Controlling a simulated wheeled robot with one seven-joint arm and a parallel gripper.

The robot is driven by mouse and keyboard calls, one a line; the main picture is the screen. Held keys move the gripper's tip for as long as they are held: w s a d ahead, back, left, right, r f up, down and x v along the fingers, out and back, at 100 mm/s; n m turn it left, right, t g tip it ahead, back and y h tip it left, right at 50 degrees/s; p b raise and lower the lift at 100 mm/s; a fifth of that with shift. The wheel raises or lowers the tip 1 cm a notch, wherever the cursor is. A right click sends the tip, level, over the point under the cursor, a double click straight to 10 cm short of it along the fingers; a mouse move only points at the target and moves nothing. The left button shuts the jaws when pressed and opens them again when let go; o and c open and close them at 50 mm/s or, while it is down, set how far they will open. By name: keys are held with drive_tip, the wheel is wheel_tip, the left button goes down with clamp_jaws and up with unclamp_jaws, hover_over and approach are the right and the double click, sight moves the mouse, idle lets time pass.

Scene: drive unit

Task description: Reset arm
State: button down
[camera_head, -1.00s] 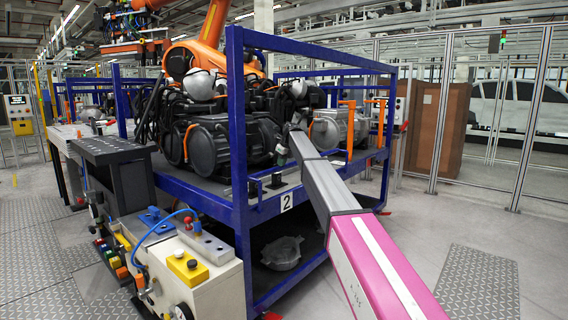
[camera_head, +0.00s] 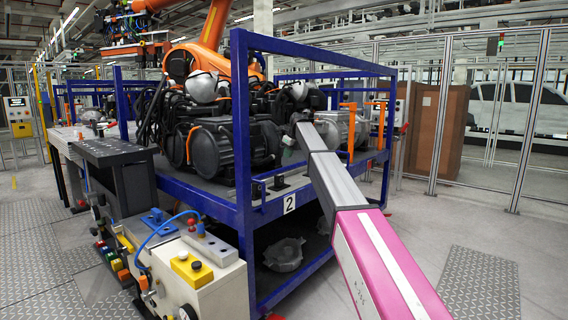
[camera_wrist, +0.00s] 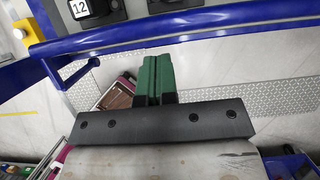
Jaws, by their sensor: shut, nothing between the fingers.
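My gripper shows in the wrist view (camera_wrist: 155,62) as two green fingers pressed together, with nothing between them. The fingers point toward a blue rail (camera_wrist: 185,24) that crosses the upper part of that view. No object is held. In the head view my pink and grey arm reaches from the lower right toward the blue rack (camera_head: 243,150). Its far end is by the black drive unit (camera_head: 225,145) on the rack, and the fingers are too small there to tell apart.
A cream control box (camera_head: 205,285) with a yellow button block stands front left of the rack. A metal casting (camera_head: 284,252) lies on the rack's lower shelf. A brown panel (camera_head: 437,130) and fencing stand behind right. Open floor (camera_head: 490,225) lies to the right.

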wheel_tip(320, 180, up, 7)
drive_tip(key=s+d+f+n+h, duration=0.1)
drive_tip(key=s+d+f+n, duration=0.5)
drive_tip(key=f, duration=0.5)
drive_tip(key=s+d+f+n+g, duration=0.15)
drive_tip(key=s+d+f, duration=0.35)
drive_tip(key=s+f, duration=0.5)
drive_tip(key=s+d+f+n+t+h, duration=0.1)
drive_tip(key=s+d+f+n, duration=0.4)
drive_tip(key=f, duration=0.8)
drive_tip(key=s+d+f+n, duration=0.4)
drive_tip(key=s+f, duration=0.2)
drive_tip(key=s, duration=0.4)
drive_tip(key=s+d+f+n+g+h, duration=0.1)
drive_tip(key=s+d+f+n, duration=0.3)
drive_tip(key=s, duration=0.7)
drive_tip(key=s+d+f+n+g, duration=0.1)
drive_tip(key=s+d+f+n, duration=0.3)
drive_tip(key=s+f, duration=0.4)
drive_tip(key=s, duration=0.3)
drive_tip(key=shift+s+f+n+h, duration=0.15)
drive_tip(key=shift+f+n+h, duration=0.15)
drive_tip(key=shift+n, duration=0.05)
drive_tip(key=shift+s, duration=0.1)
